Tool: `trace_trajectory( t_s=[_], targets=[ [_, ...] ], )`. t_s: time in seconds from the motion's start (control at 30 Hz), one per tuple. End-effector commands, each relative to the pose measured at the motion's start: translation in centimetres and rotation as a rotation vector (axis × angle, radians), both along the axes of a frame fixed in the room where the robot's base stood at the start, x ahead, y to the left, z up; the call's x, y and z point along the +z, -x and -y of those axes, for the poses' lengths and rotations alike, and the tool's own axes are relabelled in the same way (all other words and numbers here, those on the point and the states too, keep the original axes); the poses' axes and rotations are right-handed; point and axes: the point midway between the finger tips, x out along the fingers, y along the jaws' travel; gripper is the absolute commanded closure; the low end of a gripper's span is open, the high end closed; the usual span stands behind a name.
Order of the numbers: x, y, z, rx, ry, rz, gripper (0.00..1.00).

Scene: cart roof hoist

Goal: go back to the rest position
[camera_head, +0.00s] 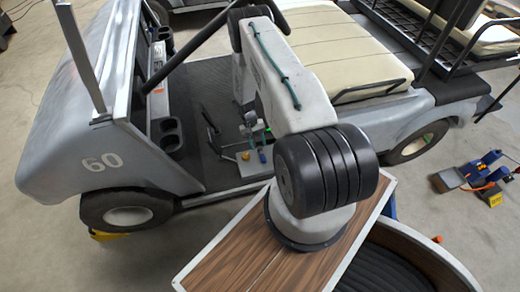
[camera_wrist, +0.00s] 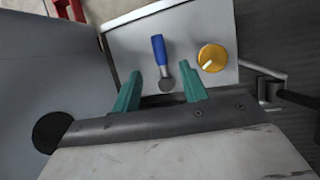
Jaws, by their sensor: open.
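My gripper (camera_wrist: 162,88) is open, with its two teal fingers apart and nothing held between them. In the wrist view, a blue-handled lever (camera_wrist: 159,50) on a pale panel (camera_wrist: 125,45) lies just beyond the fingertips, between their lines. A yellow knob (camera_wrist: 212,57) is to its right on the same panel. Whether a finger touches the lever cannot be told. In the head view, my arm reaches into the front of the grey cart (camera_head: 75,125), and my gripper (camera_head: 252,130) is small and partly hidden there. The blue lever (camera_head: 262,156) and yellow knob (camera_head: 245,155) show below it.
The cart's windshield post (camera_head: 80,55) and a dark slanted bar (camera_head: 205,42) stand left of my arm. The cream seat (camera_head: 345,50) is to the right. A blue-and-grey device (camera_head: 480,172) lies on the floor at the right. Open floor shows at the lower left.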

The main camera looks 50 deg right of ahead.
Motion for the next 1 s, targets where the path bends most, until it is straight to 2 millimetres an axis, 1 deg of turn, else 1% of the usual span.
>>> trace_trajectory(
  t_s=[0.13, 0.67, 0.77, 0.87, 0.9, 0.97, 1.0],
  targets=[
    [0.5, -0.2, 0.0, 0.000, 0.000, 0.000, 0.57],
    [0.5, -0.2, 0.0, 0.003, -0.002, -0.001, 0.57],
    [0.7, 0.6, -0.4, 0.017, -0.027, -0.032, 0.57],
    [0.9, 3.0, -1.9, 0.022, -0.070, -0.091, 0.57],
    [1.8, 4.0, -2.6, 0.024, -0.092, -0.120, 0.57],
    [4.2, 4.3, -3.2, 0.029, -0.114, -0.142, 0.57],
    [5.8, 4.2, -3.5, 0.036, -0.123, -0.150, 0.57]
  ],
)
